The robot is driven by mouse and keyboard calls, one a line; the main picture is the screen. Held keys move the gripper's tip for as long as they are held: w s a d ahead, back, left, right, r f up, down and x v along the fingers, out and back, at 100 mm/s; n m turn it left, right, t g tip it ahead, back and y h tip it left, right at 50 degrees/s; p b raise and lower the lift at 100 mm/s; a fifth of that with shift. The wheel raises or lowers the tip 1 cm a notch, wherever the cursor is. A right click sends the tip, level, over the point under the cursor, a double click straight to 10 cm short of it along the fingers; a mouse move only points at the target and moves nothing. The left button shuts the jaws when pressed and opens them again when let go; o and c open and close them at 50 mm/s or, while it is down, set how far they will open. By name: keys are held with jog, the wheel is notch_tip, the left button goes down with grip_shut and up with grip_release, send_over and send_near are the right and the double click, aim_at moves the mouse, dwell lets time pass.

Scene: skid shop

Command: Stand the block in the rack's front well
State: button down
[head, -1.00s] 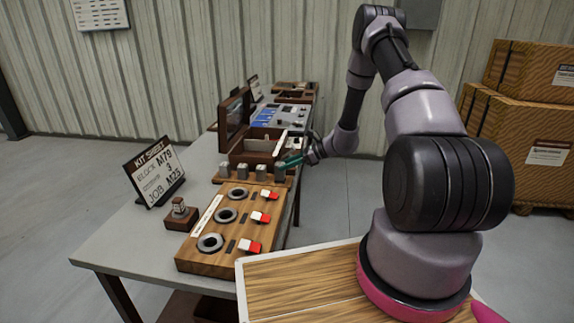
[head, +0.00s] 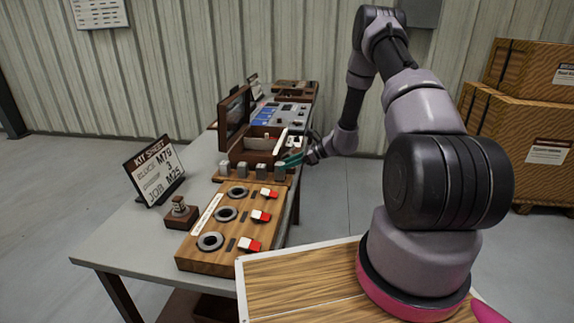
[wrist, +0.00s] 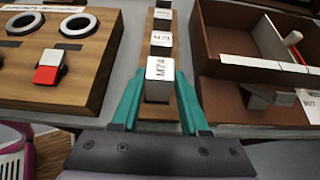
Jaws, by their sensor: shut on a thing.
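My gripper (wrist: 158,100) is shut on a grey block with a white top (wrist: 158,69) marked what reads as M74; one teal finger is on each side of it. The block stands upright at the near end of the block stand (head: 230,180); I cannot tell whether it is clear of the stand. A block marked M79 (wrist: 160,39) stands behind it, with more blocks beyond. In the head view my teal fingers (head: 291,160) are at the stand's right end. A wooden rack (head: 208,262) with three dark-ringed round wells lies in front; its nearest well (head: 210,241) looks empty.
A kit sheet (head: 155,171) reads block M79. A small brown holder (head: 181,213) stands left of the rack. An open lidded brown box (head: 237,152) is just behind the stand. Red-and-white switches (head: 250,244) line the rack's right side. Floor right of the table is clear.

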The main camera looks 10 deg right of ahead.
jog(key=shift+f, duration=0.65)
grip_release()
dwell(0.5)
notch_tip(320, 180, up, 9)
dwell(1.2)
